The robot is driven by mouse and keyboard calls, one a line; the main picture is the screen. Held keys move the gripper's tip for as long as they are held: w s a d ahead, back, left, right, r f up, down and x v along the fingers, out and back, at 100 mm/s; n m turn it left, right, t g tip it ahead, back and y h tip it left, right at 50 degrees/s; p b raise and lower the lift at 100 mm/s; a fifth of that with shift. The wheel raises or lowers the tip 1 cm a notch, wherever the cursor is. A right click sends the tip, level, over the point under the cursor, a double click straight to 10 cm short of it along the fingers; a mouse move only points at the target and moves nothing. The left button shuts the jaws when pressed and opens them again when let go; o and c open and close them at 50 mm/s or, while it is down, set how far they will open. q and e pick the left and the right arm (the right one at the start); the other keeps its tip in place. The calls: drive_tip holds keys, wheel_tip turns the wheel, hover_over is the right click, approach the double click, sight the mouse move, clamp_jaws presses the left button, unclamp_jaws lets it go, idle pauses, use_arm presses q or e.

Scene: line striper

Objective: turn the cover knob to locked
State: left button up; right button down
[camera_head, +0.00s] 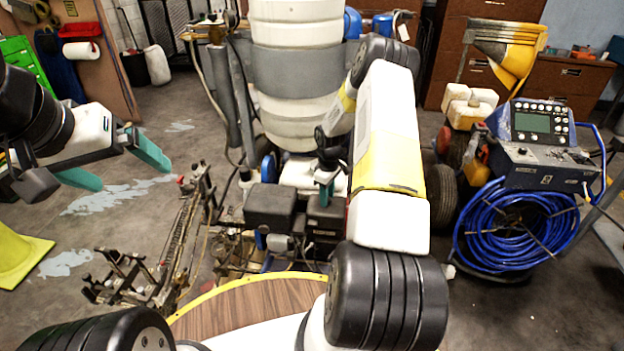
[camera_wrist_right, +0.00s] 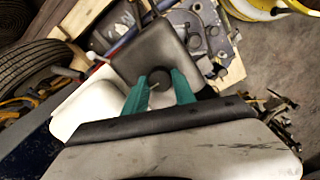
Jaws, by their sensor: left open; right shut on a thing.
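In the right wrist view, the round black cover knob (camera_wrist_right: 159,79) stands on a dark grey, box-shaped cover (camera_wrist_right: 150,50). The teal fingers of my right gripper (camera_wrist_right: 160,86) are on either side of the knob, shut on it. A pale mark shows on the knob, but its turned position cannot be read. In the head view, my right gripper (camera_head: 325,190) points down over the dark engine box (camera_head: 325,217), and my arm hides much of this spot. My left gripper (camera_head: 130,175) is open and empty in the air at the left.
A blue hose coil (camera_head: 515,225) hangs below the control panel (camera_head: 540,125) at the right. A white and grey drum (camera_head: 297,75) stands behind the engine. A metal frame (camera_head: 175,245) is at the left.

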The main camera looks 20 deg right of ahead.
idle(0.5)
drive_tip(key=c, duration=1)
unclamp_jaws()
drive_tip(key=shift+r, duration=0.1)
wheel_tip(320, 180, up, 8)
drive_tip(key=shift+f, duration=0.15)
